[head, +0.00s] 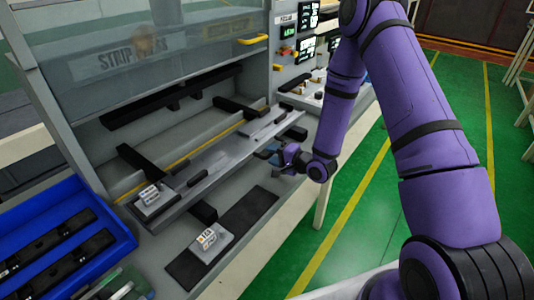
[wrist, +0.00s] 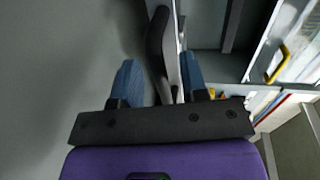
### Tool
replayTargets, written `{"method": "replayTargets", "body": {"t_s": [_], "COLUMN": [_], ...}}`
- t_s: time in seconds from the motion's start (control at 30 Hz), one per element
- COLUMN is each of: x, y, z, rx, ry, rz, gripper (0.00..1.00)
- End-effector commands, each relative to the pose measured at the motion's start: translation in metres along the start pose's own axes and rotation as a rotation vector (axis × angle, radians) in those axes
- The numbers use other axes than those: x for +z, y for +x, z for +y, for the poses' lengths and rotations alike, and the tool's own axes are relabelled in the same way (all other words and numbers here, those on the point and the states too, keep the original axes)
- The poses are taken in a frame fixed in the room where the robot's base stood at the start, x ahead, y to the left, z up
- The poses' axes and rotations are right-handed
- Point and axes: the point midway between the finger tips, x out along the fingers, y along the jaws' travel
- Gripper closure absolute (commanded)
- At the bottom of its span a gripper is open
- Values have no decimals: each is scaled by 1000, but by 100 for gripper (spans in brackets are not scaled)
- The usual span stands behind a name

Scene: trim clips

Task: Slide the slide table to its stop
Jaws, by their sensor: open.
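The slide table (head: 222,160) is a long grey plate on the workbench, below the raised clear guard in the head view. Black blocks and a small light fixture sit along it. My gripper (head: 267,156) is at the table's front edge, toward its right end. In the wrist view my gripper (wrist: 158,66) is open, with its blue fingers apart. A black curved handle (wrist: 157,42) on the edge of a grey plate lies between the fingers. I cannot tell whether either finger touches it. In the head view my gripper hides that handle.
A blue tray (head: 119,228) with black bars stands at the lower left. A dark mat (head: 245,210) with a small light block (head: 211,240) lies in front of the table. A yellow handle (head: 252,40) is on the guard frame. Green floor is clear at the right.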

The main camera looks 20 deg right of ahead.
Motion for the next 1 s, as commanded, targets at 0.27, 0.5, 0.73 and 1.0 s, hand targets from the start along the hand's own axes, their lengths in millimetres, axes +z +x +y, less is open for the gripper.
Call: {"method": "replayTargets", "body": {"t_s": [0.27, 0.5, 0.73, 1.0], "x": [0, 0, 0, 0], "y": [26, 29, 29, 30], "z": [0, 0, 0, 0], "rx": [0, 1, 1, 0], "ry": [-1, -1, -1, -1], "rz": [0, 0, 0, 0], "gripper": [60, 60, 92, 100]}}
